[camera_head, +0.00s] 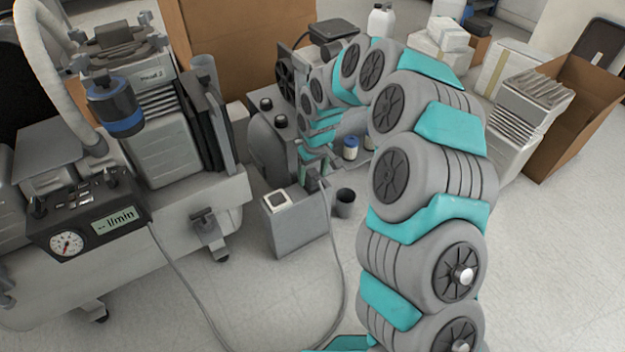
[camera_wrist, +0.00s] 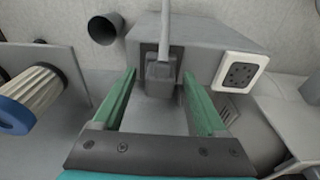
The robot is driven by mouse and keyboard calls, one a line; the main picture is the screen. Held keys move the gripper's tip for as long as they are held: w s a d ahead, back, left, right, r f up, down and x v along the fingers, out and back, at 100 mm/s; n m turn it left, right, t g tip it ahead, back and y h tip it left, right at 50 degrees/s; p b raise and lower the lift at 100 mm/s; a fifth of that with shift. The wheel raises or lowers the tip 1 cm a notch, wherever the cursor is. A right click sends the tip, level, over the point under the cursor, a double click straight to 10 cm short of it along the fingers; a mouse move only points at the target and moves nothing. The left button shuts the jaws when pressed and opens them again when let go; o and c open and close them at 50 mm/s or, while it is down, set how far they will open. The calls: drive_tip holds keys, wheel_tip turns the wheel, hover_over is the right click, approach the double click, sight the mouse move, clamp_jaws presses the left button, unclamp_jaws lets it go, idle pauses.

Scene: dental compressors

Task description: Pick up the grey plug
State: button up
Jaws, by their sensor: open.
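The grey plug (camera_wrist: 160,74) is a small dark grey block with a grey cable running from its end, set against the grey box (camera_wrist: 205,35). In the head view, the plug (camera_head: 313,184) is at the box's upper right edge, partly hidden by my gripper. My gripper (camera_wrist: 159,88) is open, with one green finger on each side of the plug in the wrist view. Gaps show between the plug and both fingers. How deep the fingers reach around it cannot be told. In the head view, my gripper (camera_head: 316,166) is just above the plug.
A white socket (camera_head: 277,201) sits on the box, left of the plug. A dark cup (camera_head: 345,197) stands right of the box. The cable (camera_head: 340,290) loops over the floor. Compressor units stand left and behind; a blue-ended filter (camera_wrist: 30,98) shows beside my gripper. Floor in front is open.

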clamp_jaws()
idle(0.6)
